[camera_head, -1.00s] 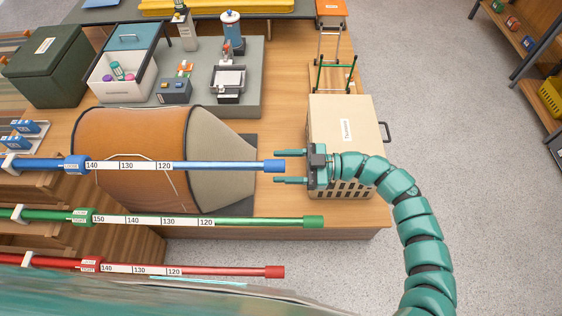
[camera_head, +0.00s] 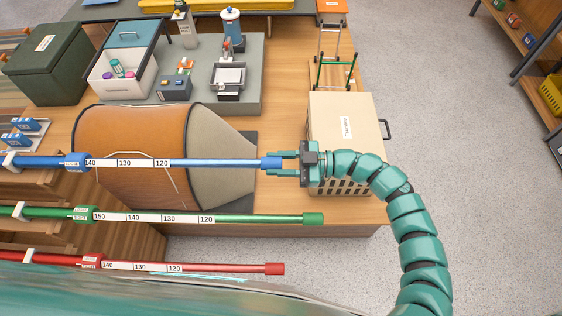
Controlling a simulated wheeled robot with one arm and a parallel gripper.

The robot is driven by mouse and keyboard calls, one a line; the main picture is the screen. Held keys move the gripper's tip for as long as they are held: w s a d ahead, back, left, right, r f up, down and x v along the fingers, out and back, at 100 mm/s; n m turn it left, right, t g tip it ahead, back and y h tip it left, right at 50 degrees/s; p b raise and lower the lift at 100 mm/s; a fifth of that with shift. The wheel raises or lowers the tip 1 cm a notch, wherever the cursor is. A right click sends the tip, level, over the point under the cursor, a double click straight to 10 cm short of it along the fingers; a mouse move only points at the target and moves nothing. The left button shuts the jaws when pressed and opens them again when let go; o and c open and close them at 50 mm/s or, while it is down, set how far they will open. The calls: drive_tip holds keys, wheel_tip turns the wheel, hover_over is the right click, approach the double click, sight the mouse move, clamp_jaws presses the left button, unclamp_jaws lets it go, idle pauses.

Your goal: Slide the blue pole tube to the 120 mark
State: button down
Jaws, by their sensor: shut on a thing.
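The collar's small label is too small to read surely.
A green pole (camera_head: 250,217) and a red pole (camera_head: 225,268) lie parallel nearer me. A pale box (camera_head: 345,120) stands on the bench behind my gripper. Grey floor is clear at right.

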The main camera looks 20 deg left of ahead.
sight(264, 164)
drive_tip(key=x, duration=1.9)
drive_tip(key=shift+s+a+f+p, duration=0.1)
drive_tip(key=shift+a+p, duration=0.05)
drive_tip(key=shift+p, duration=0.15)
drive_tip(key=c, duration=1.2)
unclamp_jaws()
drive_tip(key=shift+a, duration=0.1)
drive_tip(key=shift+o, duration=0.8)
drive_tip(key=shift+a, duration=0.15)
drive_tip(key=b+v, duration=0.4)
drive_tip(key=v, duration=1.2)
drive_tip(key=shift+d, duration=0.8)
